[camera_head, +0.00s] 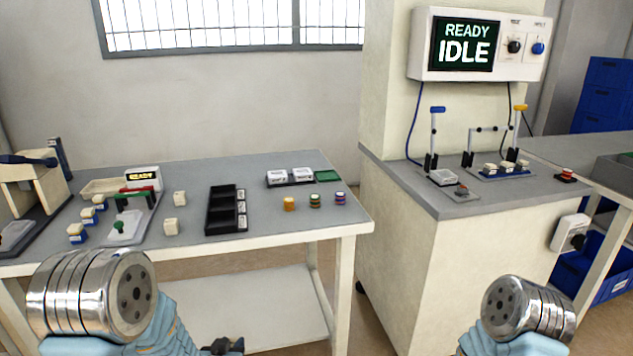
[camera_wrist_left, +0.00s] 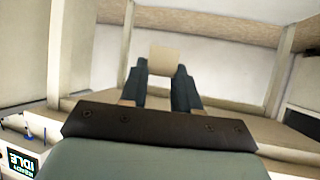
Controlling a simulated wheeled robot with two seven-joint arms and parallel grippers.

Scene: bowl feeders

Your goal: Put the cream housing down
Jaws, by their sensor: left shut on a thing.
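My left gripper (camera_head: 224,346) shows only as a dark bit at the bottom edge of the head view, in front of the table. In the left wrist view its two dark fingers (camera_wrist_left: 165,88) are shut on the cream housing (camera_wrist_left: 165,60), a plain cream block that sticks out past the fingertips. The housing cannot be made out in the head view. My right gripper is out of view; only part of my right arm shows.
The grey table (camera_head: 270,222) holds a black compartment tray (camera_head: 207,218), white boxes, a green pad (camera_head: 327,175), several small coloured stacks and a fixture with a green handle (camera_head: 122,228). A counter (camera_head: 400,178) stands right, under a display reading "READY IDLE" (camera_head: 464,44). Bare tabletop lies right of the black tray.

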